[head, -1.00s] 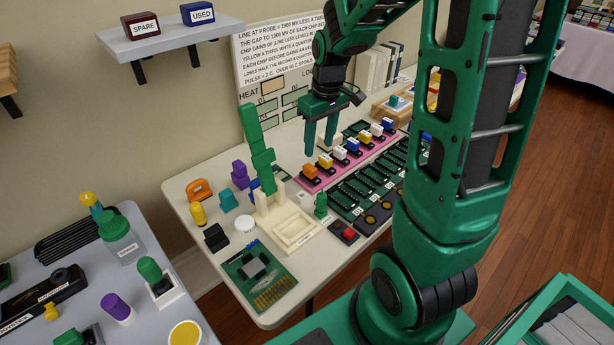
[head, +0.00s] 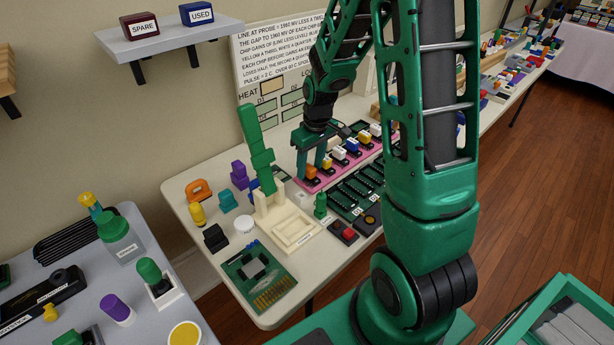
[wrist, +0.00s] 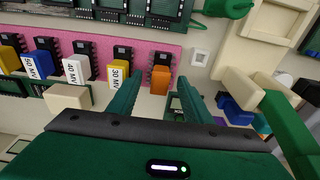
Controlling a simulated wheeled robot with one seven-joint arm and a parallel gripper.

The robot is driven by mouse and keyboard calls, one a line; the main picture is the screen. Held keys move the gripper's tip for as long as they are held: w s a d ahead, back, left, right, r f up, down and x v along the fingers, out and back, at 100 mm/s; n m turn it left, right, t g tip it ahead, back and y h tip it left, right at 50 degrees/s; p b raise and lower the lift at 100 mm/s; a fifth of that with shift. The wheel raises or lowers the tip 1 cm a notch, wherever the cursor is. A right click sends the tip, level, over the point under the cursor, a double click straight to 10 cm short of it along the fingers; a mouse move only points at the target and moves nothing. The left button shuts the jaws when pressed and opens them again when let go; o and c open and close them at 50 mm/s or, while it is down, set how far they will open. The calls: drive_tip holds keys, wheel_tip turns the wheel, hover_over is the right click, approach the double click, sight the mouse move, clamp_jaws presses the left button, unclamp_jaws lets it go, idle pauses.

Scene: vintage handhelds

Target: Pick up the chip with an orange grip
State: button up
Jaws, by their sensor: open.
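The chip with an orange grip (head: 312,172) stands at the near end of a row of chips on a pink strip (wrist: 205,42). In the wrist view its orange grip (wrist: 160,80) shows between my two fingertips. My gripper (head: 311,168) is open, pointing down over that end of the strip, with a finger on either side of the orange grip in the picture. I cannot tell whether the fingertips are level with the grip or still above it. A yellow-gripped chip (wrist: 118,75) marked 30 MV stands close beside my left finger in the wrist view.
White (wrist: 76,70) and blue (wrist: 44,65) chips continue the row. Green sockets (head: 357,190) lie in front of the strip. A cream tray (head: 290,232) with a tall green lever (head: 255,145) stands to the left. A white sign (head: 280,55) is behind.

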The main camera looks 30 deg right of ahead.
sight(310, 168)
drive_tip(key=shift+f, duration=0.7)
drive_tip(key=shift+c, duration=0.3)
drive_tip(key=c, duration=1)
drive_tip(key=shift+w, duration=0.1)
drive_tip(key=shift+c, duration=0.2)
wheel_tip(310, 168, up, 10)
drive_tip(key=shift+r, duration=0.1)
